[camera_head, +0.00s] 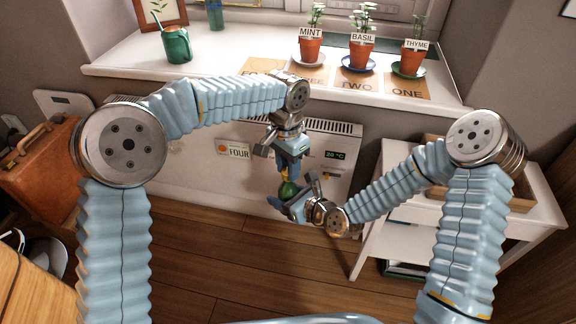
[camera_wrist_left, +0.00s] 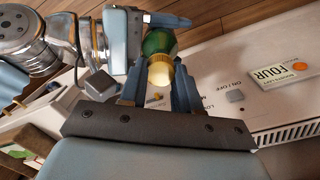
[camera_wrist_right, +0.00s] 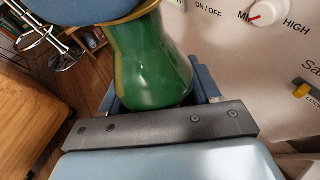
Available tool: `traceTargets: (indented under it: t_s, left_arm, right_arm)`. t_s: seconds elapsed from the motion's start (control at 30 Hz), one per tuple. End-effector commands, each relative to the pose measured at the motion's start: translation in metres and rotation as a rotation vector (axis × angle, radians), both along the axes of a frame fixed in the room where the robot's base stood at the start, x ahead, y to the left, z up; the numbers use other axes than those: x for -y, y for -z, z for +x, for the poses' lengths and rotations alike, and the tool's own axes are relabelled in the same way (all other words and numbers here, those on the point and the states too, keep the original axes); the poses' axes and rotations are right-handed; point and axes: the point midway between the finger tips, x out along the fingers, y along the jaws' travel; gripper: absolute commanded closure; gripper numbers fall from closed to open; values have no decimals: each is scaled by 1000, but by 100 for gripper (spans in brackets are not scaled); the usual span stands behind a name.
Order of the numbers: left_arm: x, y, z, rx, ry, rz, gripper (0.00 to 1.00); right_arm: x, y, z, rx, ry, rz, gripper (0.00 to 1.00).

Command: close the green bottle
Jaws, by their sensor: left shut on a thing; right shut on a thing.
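The green bottle (camera_head: 288,190) is held in the air in front of the white heater, below the window sill. My right gripper (camera_head: 294,206) is shut on its body; the green glass (camera_wrist_right: 155,60) fills the middle of the right wrist view. My left gripper (camera_head: 287,170) comes from above and is shut on the gold cap (camera_wrist_left: 160,72). The cap is at the bottle's top end, in line with the green glass (camera_wrist_left: 158,43) in the left wrist view. Fingers hide part of the joint, so I cannot tell whether the cap is fully seated.
The white heater (camera_head: 210,165) is close behind both grippers. Above it, the sill holds a green watering can (camera_head: 177,45) and potted mint (camera_head: 310,46), basil (camera_head: 361,52) and thyme (camera_head: 411,60). A white side table (camera_head: 400,225) stands right. The wooden floor below is clear.

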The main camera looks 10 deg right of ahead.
Motion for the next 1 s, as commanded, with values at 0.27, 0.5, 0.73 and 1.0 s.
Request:
traceTargets:
  t_s: [0.27,0.5,0.73,1.0]
  left_arm:
    - [0,0,0,1,-3,1,38]
    - [0,-1,0,1,-4,0,38]
    - [0,-27,3,5,-4,-3,38]
    - [0,-85,6,4,-4,-2,38]
  right_arm:
    - [0,0,0,1,0,1,100]
    - [0,0,0,1,0,0,100]
    - [0,-1,0,1,0,0,100]
    - [0,-1,0,1,0,0,100]
